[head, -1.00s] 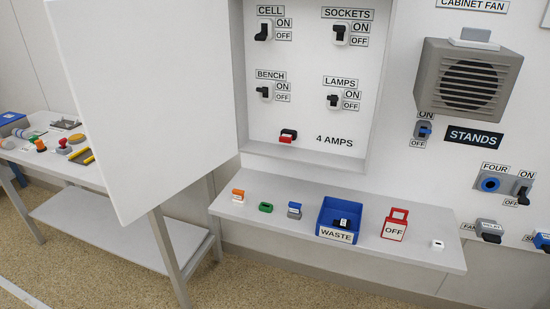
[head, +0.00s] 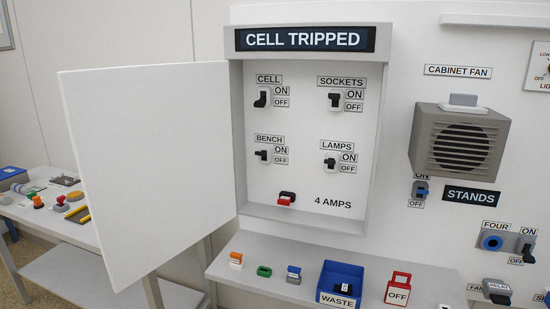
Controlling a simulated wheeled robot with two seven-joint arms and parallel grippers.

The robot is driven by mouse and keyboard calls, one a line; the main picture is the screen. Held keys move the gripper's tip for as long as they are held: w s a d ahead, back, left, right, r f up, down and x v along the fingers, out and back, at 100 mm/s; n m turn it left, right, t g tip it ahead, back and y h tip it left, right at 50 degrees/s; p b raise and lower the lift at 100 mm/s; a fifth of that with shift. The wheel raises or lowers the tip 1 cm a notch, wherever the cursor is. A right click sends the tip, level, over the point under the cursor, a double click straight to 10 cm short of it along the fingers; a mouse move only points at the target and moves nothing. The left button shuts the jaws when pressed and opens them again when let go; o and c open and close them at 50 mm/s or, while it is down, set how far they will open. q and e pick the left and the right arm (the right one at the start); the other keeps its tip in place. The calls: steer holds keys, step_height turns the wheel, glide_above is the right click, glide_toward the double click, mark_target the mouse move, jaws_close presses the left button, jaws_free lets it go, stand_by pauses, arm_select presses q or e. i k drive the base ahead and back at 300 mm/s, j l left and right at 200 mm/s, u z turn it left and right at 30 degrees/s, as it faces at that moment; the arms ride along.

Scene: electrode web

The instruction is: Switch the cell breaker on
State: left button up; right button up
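The cell breaker (head: 262,98) is a small black lever on a white base, under the CELL label (head: 269,79) at the upper left of the open panel box. ON and OFF plates sit to its right, ON above OFF. Its black lever hangs lower than the levers of the other breakers, toward the OFF level. A dark display (head: 306,39) above the box reads CELL TRIPPED. Neither of my grippers is in view.
The sockets (head: 335,101), bench (head: 263,157) and lamps (head: 331,164) breakers are close by. The white door (head: 150,160) stands open to the left. The shelf below holds a blue waste bin (head: 341,272) and small coloured parts.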

mark_target(260, 103)
steer(key=z, duration=0.5)
steer(key=i+j+z, duration=0.1)
steer(key=j+z, duration=0.25)
steer(key=j, duration=0.15)
steer(key=j+z, duration=0.35)
steer(key=j, duration=0.2)
steer(key=j+z, duration=0.1)
steer(key=j, duration=0.6)
steer(key=k+j+z, duration=0.15)
steer(key=j, duration=0.6)
steer(key=j+z, duration=0.1)
steer(key=j, duration=1.1)
steer(key=k+j, duration=0.15)
steer(key=j, duration=0.4)
